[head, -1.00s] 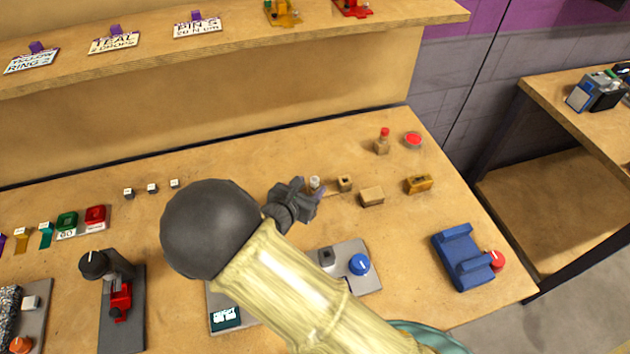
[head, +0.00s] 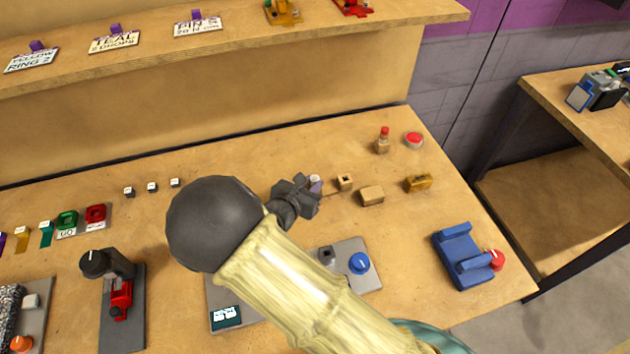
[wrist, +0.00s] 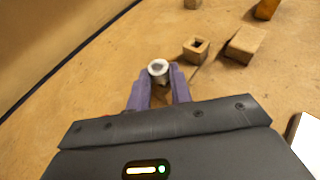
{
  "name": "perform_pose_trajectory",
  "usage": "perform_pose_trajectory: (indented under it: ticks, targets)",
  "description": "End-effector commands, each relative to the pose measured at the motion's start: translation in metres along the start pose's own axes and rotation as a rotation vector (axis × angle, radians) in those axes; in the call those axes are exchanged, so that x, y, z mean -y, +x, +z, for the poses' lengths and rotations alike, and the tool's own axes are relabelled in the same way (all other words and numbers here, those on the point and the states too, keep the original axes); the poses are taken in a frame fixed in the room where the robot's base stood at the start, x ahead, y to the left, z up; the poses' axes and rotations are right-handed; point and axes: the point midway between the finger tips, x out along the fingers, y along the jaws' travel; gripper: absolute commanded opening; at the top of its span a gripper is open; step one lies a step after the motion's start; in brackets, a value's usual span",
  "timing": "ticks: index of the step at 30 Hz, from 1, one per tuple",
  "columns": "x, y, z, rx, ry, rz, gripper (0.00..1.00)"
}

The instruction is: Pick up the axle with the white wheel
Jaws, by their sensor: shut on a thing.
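The axle with the white wheel (wrist: 158,68) shows in the wrist view between my fingertips, its round white end facing the camera. My gripper (wrist: 159,78) is shut on it with two purple fingers. In the head view my gripper (head: 315,185) is over the table near the small wooden blocks, and the axle is mostly hidden by it. I cannot tell whether the axle's lower end touches the table.
A small wooden block with a square hole (head: 345,182) stands just right of my gripper. A plain wooden block (head: 372,196) and a yellow-brown block (head: 418,183) lie further right. A red-topped peg (head: 383,140) stands behind. A blue cradle (head: 461,256) is at the right.

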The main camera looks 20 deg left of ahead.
Motion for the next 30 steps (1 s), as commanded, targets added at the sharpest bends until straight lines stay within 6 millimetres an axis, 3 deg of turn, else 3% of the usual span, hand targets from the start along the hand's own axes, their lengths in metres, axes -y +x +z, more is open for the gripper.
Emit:
perform_pose_trajectory:
  ticks: [10,24,30]
  targets:
    - [-0.001,-0.004,0.011,0.001,0.004,0.001,0.0]
    - [0.0,-0.035,0.084,0.001,0.004,0.001,0.0]
    - [0.0,-0.038,0.093,0.0,0.001,0.0,0.0]
